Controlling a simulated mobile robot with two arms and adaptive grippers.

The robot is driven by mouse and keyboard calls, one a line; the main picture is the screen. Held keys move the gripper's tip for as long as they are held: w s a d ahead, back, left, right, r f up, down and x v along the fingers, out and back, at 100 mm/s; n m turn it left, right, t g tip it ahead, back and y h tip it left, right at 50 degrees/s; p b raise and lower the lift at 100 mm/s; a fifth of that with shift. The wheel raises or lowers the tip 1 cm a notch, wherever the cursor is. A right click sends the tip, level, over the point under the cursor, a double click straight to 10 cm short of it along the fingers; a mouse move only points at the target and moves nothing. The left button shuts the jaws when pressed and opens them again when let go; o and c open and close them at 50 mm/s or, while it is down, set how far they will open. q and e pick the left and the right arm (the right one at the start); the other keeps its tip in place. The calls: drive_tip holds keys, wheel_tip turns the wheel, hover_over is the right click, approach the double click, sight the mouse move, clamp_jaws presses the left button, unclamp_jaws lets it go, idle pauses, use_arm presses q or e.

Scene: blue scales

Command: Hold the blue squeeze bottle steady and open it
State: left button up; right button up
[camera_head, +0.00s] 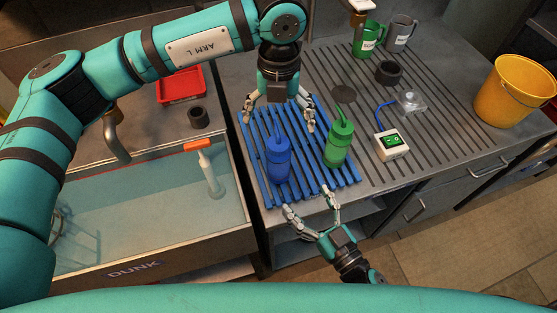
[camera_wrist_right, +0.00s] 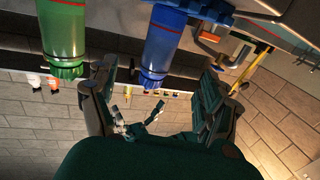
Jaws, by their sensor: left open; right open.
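The blue squeeze bottle (camera_head: 278,162) stands upright on a blue slatted mat (camera_head: 341,180), its cap and nozzle on top. My left gripper (camera_head: 279,116) is open, pointing down behind and above the bottle, its fingers spread to either side, apparently not gripping it. My right gripper (camera_head: 308,200) is open and empty at the mat's front edge, pointing toward the bottles. The right wrist view looks upside down; there the blue bottle (camera_wrist_right: 165,42) shows ahead between the spread fingers, with a gap.
A green squeeze bottle (camera_head: 339,143) stands right of the blue one on the mat. A small white device (camera_head: 391,146) sits further right. A sink of water (camera_head: 150,215) lies left. A yellow bucket (camera_head: 513,92), mugs (camera_head: 368,40) and a red tray (camera_head: 181,86) stand further off.

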sight(285, 170)
drive_tip(key=x, duration=1.3)
clamp_jaws()
